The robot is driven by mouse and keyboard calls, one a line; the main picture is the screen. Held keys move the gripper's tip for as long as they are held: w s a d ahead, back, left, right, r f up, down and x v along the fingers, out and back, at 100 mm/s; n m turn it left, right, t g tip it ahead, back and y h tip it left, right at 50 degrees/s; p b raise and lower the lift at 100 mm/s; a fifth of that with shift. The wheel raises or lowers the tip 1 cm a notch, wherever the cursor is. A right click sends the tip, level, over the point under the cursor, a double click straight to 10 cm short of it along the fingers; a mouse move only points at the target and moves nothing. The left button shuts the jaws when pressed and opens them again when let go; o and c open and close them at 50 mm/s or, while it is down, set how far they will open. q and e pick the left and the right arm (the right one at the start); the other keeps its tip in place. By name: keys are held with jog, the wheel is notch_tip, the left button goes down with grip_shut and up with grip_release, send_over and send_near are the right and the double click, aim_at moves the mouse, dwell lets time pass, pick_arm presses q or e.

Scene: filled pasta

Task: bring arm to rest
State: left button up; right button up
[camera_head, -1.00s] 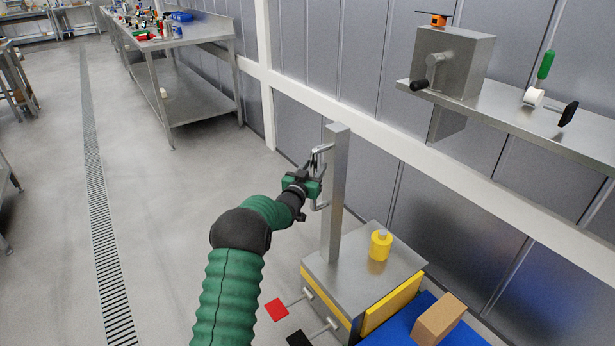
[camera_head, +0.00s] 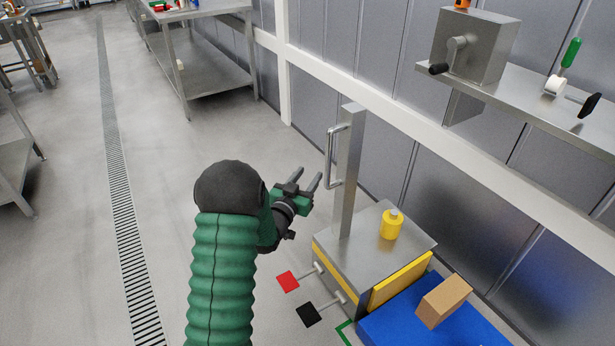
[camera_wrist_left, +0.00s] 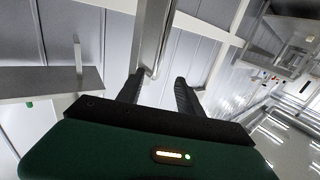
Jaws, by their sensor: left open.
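My left gripper (camera_head: 306,181) is open and empty in the head view. It is left of the steel post's bar handle (camera_head: 333,156), apart from it. The steel post (camera_head: 349,175) stands upright on a steel-topped machine (camera_head: 370,248). In the left wrist view my two dark fingers (camera_wrist_left: 157,92) are spread, with the post and handle (camera_wrist_left: 153,45) showing beyond them. My right gripper is in neither view.
A yellow cylinder (camera_head: 392,225) stands on the machine. Red (camera_head: 288,282) and black (camera_head: 309,315) pedals stick out in front. A cardboard-coloured block (camera_head: 443,300) rests on a blue surface (camera_head: 392,332). A wall shelf (camera_head: 520,103) holds a crank box (camera_head: 474,47).

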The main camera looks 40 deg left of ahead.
pick_arm(q)
jog(key=s+d+f+m+g+h, duration=0.1)
jog(key=d+f+g+h, duration=0.35)
jog(key=d, duration=0.95)
jog(key=s+d+f+m+g+h, duration=0.1)
jog(key=s+d+f+m+g, duration=0.3)
jog(key=s+d+g, duration=0.95)
jog(key=s+d+r+t+p, duration=0.1)
jog(key=s+d+r+p, duration=0.1)
jog(key=r+p, duration=0.8)
jog(key=s+d+r+n+t+p, duration=0.1)
jog(key=s+r+p, duration=0.4)
jog(key=r+p, duration=0.6)
jog(key=shift+s+d+r+t+p, duration=0.15)
jog(key=shift+s+d+t+p, duration=0.15)
jog(key=shift+d+t+p, duration=0.45)
